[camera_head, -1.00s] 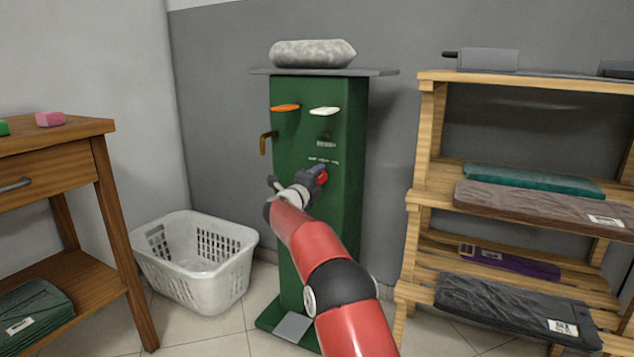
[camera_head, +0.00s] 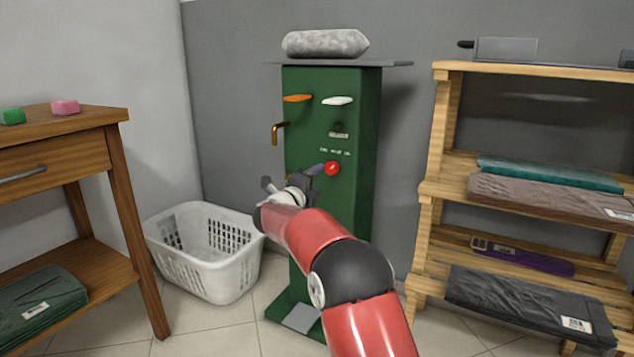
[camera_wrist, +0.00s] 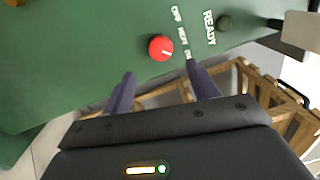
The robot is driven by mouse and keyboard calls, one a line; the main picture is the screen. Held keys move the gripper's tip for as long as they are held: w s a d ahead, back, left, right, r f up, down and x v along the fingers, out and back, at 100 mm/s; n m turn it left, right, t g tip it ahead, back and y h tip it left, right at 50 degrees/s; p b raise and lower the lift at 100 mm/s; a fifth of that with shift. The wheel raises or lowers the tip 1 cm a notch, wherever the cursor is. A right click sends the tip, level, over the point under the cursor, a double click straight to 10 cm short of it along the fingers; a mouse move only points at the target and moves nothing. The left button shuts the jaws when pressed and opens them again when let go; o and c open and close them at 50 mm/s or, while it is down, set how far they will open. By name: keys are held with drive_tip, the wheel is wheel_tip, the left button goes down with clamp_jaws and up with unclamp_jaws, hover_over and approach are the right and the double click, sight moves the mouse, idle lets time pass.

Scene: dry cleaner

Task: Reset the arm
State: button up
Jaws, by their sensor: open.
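My red arm reaches toward the green machine (camera_head: 330,120), and my gripper (camera_head: 290,182) is in front of its face, left of and below the red knob (camera_head: 332,168). In the wrist view my gripper (camera_wrist: 160,88) has two purple fingers spread apart with nothing between them. The red knob (camera_wrist: 161,47) shows beyond the fingertips there, apart from them. Its white mark sits near the printed labels, which are partly hidden by a finger.
A white basket (camera_head: 205,215) stands on the floor left of the machine. A wooden table (camera_head: 70,148) is at the far left. A wooden shelf (camera_head: 436,130) with folded cloths is at the right. A grey bundle (camera_head: 325,43) lies on the machine's top.

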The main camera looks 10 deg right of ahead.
drive_tip(key=s+a+r+n+t+y+p, duration=0.1)
drive_tip(key=s+r+n+t+y+p, duration=0.1)
drive_tip(key=s+r+n+y, duration=0.3)
drive_tip(key=s+a+r+n+t+y+p, duration=0.1)
drive_tip(key=r+n+y, duration=0.1)
drive_tip(key=r+n, duration=0.35)
drive_tip(key=s+a+r+n+g+y+p, duration=0.1)
drive_tip(key=s+r+n+y, duration=0.1)
drive_tip(key=s+n+y, duration=0.3)
drive_tip(key=s+r+n+g+y+p, duration=0.1)
drive_tip(key=s+r+n+p, duration=0.15)
drive_tip(key=s, duration=0.45)
drive_tip(key=s+d+f+n+g+p, duration=0.1)
drive_tip(key=s+d+f+n+g, duration=0.1)
drive_tip(key=s, duration=0.9)
drive_tip(key=s+d+f+n+g+h+p, duration=0.1)
drive_tip(key=s+d+f+n+g+p, duration=0.1)
drive_tip(key=s+f, duration=0.5)
drive_tip(key=s+d+f+n+g+h+p, duration=0.1)
drive_tip(key=s+d+f+n+g, duration=0.3)
drive_tip(key=s, duration=1.3)
drive_tip(key=shift+s+f+n+g, duration=0.25)
drive_tip(key=shift+f+n+g, duration=0.3)
drive_tip(key=shift+g, duration=0.65)
